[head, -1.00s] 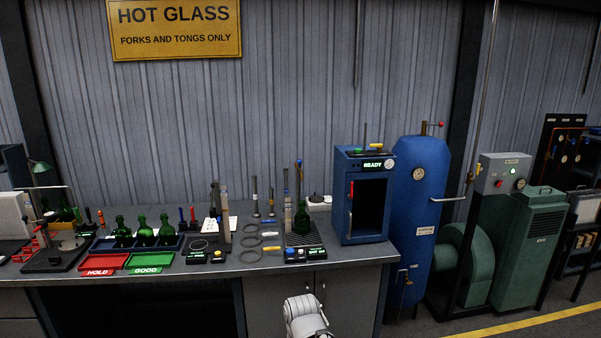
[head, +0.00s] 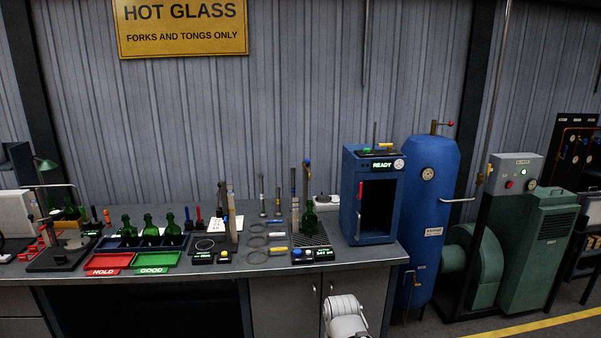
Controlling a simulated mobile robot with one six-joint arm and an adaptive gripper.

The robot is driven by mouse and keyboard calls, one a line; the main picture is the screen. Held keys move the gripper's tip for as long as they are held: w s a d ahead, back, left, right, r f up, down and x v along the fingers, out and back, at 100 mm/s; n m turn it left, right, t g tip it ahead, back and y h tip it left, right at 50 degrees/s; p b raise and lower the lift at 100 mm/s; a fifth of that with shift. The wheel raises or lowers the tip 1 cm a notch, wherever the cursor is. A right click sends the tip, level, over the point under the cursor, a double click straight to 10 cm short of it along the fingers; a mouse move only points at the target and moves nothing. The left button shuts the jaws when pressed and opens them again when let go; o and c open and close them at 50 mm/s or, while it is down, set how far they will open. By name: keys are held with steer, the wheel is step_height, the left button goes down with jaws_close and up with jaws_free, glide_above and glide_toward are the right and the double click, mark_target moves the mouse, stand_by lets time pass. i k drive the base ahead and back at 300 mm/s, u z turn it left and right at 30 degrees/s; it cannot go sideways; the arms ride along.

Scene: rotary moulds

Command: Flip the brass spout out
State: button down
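The blue upright tank (head: 428,215) stands on the floor at the right end of the bench. It has a round gauge on its upper front. A small brass-coloured fitting with a pipe (head: 411,278) sits low on its left side; it is too small to tell whether this is the spout or how it is turned. A pale pipe (head: 457,200) sticks out from the tank's right side. A white part of my arm shows at the bottom edge, in front of the bench cupboards and left of the tank. My gripper is not in view.
The bench (head: 300,268) carries a blue cabinet with a READY display (head: 372,195), green bottles (head: 147,230), and red (head: 108,262) and green (head: 156,260) trays. A green blower machine (head: 535,245) stands right of the tank. Floor with a yellow line (head: 520,326) is clear in front.

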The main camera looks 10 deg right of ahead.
mark_target(307, 168)
steer(key=z, duration=0.05)
steer(key=i, duration=1)
